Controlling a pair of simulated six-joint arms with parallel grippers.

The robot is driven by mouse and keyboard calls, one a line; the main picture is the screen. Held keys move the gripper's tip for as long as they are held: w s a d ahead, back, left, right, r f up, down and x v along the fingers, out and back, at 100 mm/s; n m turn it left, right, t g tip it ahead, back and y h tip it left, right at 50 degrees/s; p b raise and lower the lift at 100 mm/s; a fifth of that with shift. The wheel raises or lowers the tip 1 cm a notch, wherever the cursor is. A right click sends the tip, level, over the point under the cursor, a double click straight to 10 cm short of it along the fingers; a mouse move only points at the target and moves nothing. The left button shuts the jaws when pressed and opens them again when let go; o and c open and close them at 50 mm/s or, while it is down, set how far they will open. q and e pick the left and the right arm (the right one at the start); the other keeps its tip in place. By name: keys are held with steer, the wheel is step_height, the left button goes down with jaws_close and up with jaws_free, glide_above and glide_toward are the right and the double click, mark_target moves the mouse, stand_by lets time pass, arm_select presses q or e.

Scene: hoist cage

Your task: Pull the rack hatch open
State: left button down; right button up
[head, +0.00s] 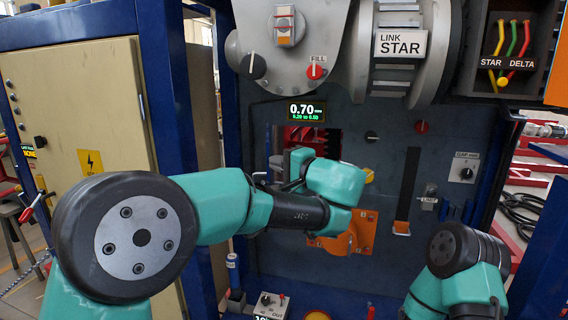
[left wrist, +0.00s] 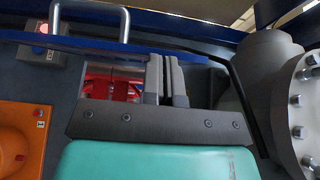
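The rack hatch shows nearly edge-on in the left wrist view as a blue panel (left wrist: 110,46), with a grey bar handle (left wrist: 126,24) on its far side. It stands swung out from the rack opening (left wrist: 112,82), and red parts show inside. In the head view the opening (head: 332,140) is partly covered by my left arm. My left gripper (left wrist: 166,62) looks shut and empty, its fingertips at the opening side of the hatch, close to its edge; I cannot tell if they touch. The handle is not between the fingers. My right gripper is out of view; only its arm shows.
An orange plate (head: 362,232) sits below the opening. A small selector box (head: 270,304) is at the bottom, a blue post (head: 175,90) at the left. Large grey round housings (head: 400,50) overhang the opening. A gap display (head: 307,111) reads 0.70.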

arm_select(q)
steer(key=a+m+t+h, duration=0.2)
steer(key=a+h, duration=0.1)
steer(key=a, duration=0.7)
steer(key=shift+w, duration=0.2)
steer(key=shift+d, duration=0.15)
steer(key=v, duration=1.3)
steer(key=shift+w+d+f, duration=0.2)
steer(key=shift+w+d, duration=0.05)
steer(key=shift+d, duration=0.2)
